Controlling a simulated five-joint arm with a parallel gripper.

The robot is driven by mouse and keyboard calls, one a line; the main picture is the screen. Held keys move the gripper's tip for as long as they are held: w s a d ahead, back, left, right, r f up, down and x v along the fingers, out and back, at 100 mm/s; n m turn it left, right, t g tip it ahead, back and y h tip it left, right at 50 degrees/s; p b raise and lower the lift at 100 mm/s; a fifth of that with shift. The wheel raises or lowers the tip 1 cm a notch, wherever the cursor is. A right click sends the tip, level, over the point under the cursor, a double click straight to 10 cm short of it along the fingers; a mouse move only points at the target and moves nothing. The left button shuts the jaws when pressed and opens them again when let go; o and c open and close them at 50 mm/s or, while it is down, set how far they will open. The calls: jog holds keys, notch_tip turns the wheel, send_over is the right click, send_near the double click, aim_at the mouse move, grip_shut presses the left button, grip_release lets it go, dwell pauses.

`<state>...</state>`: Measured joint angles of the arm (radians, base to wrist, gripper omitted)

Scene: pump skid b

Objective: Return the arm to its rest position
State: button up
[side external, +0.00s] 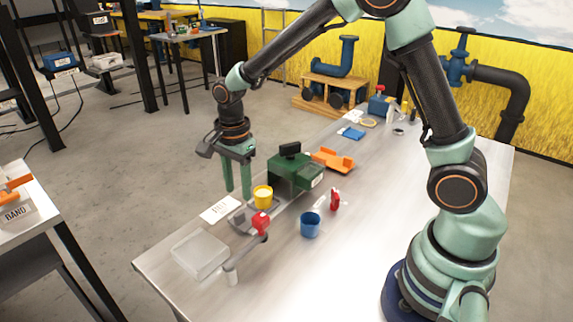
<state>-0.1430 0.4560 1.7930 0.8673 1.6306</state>
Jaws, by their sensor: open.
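My gripper (237,178) hangs from my arm over the far left part of the metal table (340,265). Its two green fingers point down and stand apart, with nothing between them. The fingertips are near a yellow cup (262,197) and a white card (221,209); from this view I cannot tell how high they are above the table. My arm arches from its base at the right of the table up past the top of the picture and down to the gripper.
Beside the gripper stand a green box-shaped device (292,172), an orange bracket (333,160), a blue cup (310,225), a red-handled item (335,199), a red-knobbed fitting (260,222) and a clear box (199,254). Small items lie at the back. The table's front middle is bare.

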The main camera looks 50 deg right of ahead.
jog(key=s+d+r+n+t, duration=0.2)
jog(key=s+d+r+n, duration=0.1)
jog(key=s+r+n, duration=0.4)
jog(key=s+d+r+n+t, duration=0.3)
jog(key=s+r+n, duration=0.4)
jog(key=n, duration=0.3)
jog(key=shift+r, duration=0.45)
dwell(0.5)
